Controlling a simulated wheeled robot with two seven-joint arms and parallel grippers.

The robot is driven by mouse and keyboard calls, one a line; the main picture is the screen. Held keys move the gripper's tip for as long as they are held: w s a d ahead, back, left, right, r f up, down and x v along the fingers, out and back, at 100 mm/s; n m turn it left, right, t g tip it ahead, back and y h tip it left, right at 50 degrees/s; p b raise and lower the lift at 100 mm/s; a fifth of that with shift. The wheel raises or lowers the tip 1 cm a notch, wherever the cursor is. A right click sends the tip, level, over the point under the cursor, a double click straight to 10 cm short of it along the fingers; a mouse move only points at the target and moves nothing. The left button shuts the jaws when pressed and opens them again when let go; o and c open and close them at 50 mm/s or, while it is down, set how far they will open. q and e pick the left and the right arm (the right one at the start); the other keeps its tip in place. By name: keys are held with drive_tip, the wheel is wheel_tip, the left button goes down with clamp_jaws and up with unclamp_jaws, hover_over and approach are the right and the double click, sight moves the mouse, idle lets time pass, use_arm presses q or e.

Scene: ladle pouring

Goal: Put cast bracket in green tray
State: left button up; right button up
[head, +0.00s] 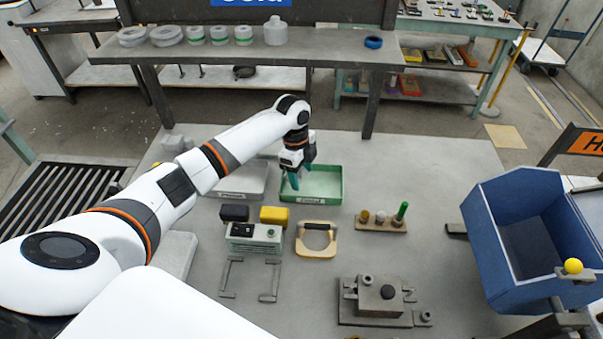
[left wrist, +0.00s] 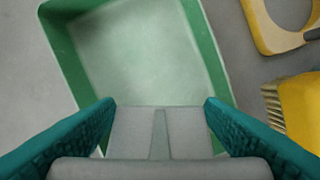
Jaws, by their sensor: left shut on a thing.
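The green tray (head: 322,200) sits toward the back of the grey table in the head view. Its green wall (left wrist: 62,55) and pale, empty-looking floor fill the middle of the left wrist view. My left gripper (head: 294,180) is over the tray's left part. Its teal fingers (left wrist: 160,112) are shut on a grey ribbed piece, the cast bracket (left wrist: 140,133), which covers the tray's lower side in the left wrist view. The bracket cannot be made out in the head view. My right gripper is not in view.
A grey tray (head: 244,192) stands left of the green one. A blue bin (head: 493,267) stands at right.

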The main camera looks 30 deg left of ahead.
use_arm(q)
drive_tip(key=shift+d+f, duration=0.1)
drive_tip(key=shift+f, duration=0.95)
drive_tip(key=shift+f, duration=0.1)
drive_tip(key=o, duration=1.1)
drive_tip(key=shift+c, duration=0.2)
drive_tip(key=r, duration=0.5)
drive_tip(key=a+r+b, duration=0.1)
drive_tip(key=r, duration=0.1)
drive_tip(key=shift+r, duration=0.4)
